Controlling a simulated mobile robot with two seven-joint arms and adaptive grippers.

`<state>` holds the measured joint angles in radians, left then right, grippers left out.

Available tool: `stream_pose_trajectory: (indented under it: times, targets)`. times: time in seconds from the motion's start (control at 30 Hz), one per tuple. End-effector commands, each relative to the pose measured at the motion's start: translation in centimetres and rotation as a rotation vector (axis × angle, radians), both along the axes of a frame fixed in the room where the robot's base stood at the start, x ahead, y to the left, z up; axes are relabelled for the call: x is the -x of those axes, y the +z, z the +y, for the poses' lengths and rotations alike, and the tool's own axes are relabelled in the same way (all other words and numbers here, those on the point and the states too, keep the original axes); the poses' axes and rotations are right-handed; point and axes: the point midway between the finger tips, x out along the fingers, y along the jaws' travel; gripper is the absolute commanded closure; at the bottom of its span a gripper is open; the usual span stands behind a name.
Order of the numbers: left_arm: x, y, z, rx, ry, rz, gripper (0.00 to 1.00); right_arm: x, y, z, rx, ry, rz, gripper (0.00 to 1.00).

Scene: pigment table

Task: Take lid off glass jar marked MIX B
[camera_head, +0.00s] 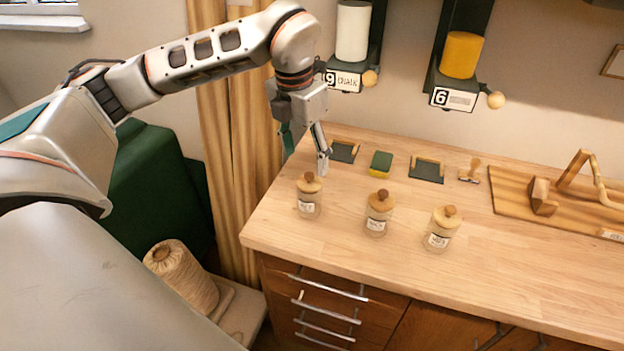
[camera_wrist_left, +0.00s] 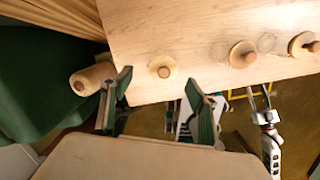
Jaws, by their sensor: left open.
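Three glass jars with wooden knobbed lids stand in a row on the wooden worktop: a left jar (camera_head: 309,207), a middle jar (camera_head: 376,224) and a right jar (camera_head: 437,241). Each has a small white label, too small to read surely, so I cannot tell which is MIX B. All three lids are on. My left gripper (camera_head: 306,163) is open and empty, above and just behind the left jar. In the left wrist view, one round lid (camera_wrist_left: 162,67) lies ahead between the open fingers (camera_wrist_left: 155,80). A white arm end, probably my right gripper (camera_wrist_left: 260,104), shows at the right.
A green-yellow block (camera_head: 380,163), dark trays (camera_head: 427,170) and a wooden stamp (camera_head: 470,170) lie behind the jars. A wooden board (camera_head: 520,199) with a frame is at right. Wall holders carry white (camera_head: 353,32) and yellow (camera_head: 461,55) cylinders. The front worktop is clear.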

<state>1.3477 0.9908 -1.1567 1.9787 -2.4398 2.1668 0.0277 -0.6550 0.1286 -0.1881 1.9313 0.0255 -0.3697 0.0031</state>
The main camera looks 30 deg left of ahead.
Motion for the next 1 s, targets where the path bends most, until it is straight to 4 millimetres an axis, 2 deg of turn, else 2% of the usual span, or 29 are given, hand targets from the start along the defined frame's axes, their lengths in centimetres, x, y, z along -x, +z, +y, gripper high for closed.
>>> stream_pose_trajectory:
  times: [0.2,0.43,0.73,0.77,0.87,1.0]
  targets:
    - [0.2,-2.3,-0.5,0.001,-0.002,0.004,0.40,0.7,-0.4,-0.1,0.005,-0.001,0.019,0.60]
    - [0.0,-5.0,-0.8,0.001,0.001,0.002,0.40,0.4,-0.1,-0.7,0.010,-0.013,0.020,0.60]
    - [-0.1,-5.5,-0.8,0.001,0.000,-0.002,0.40,0.2,-0.1,-0.9,0.009,-0.022,0.019,0.60]
    - [-0.1,-5.5,-0.8,0.001,0.000,-0.002,0.43,0.2,-0.1,-0.9,0.009,-0.022,0.019,0.60]
    - [-0.1,-5.5,-0.8,0.001,0.000,-0.002,0.69,0.2,-0.1,-0.9,0.009,-0.022,0.019,0.60]
    - [-0.1,-5.5,-0.8,0.001,0.000,-0.001,0.72,0.2,-0.1,-0.9,0.008,-0.021,0.020,0.60]
